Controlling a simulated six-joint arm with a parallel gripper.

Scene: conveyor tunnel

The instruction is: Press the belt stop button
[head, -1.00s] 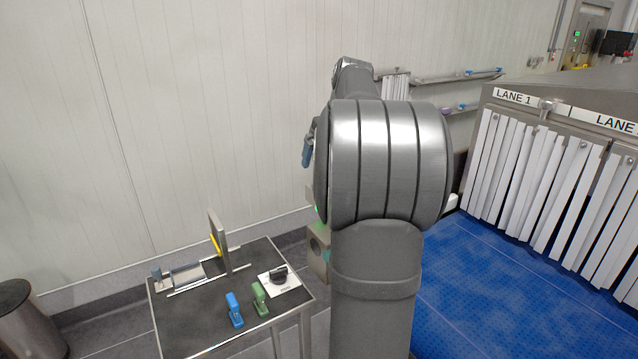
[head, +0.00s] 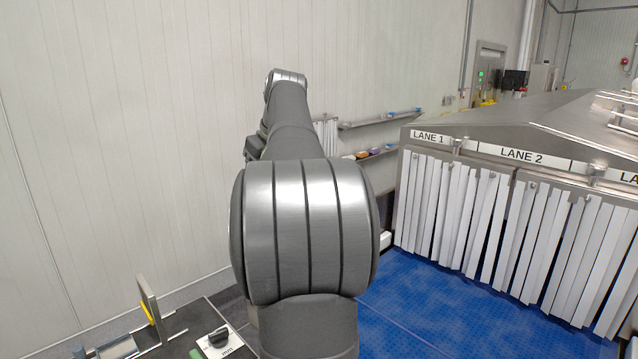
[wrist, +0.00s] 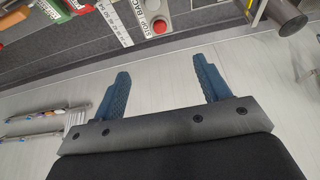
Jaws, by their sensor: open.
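In the wrist view my gripper (wrist: 161,66) is open and empty, with its two blue fingers spread wide apart. A small red round button (wrist: 160,26) shows near the top edge, ahead of the gap between the fingertips and apart from them. It sits on a grey mount beside a white label (wrist: 143,20) that seems to read "STOP" and "BACK". Whether this is the belt stop button I cannot tell for sure. In the head view my arm hides the gripper, and no button can be made out.
The blue belt (head: 400,312) runs to the tunnel's white strip curtains (head: 437,205) on the right. A small dark table (head: 185,345) with a black knob on a white plate (head: 217,342) stands at lower left. Wall rails (head: 380,119) lie behind my arm.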

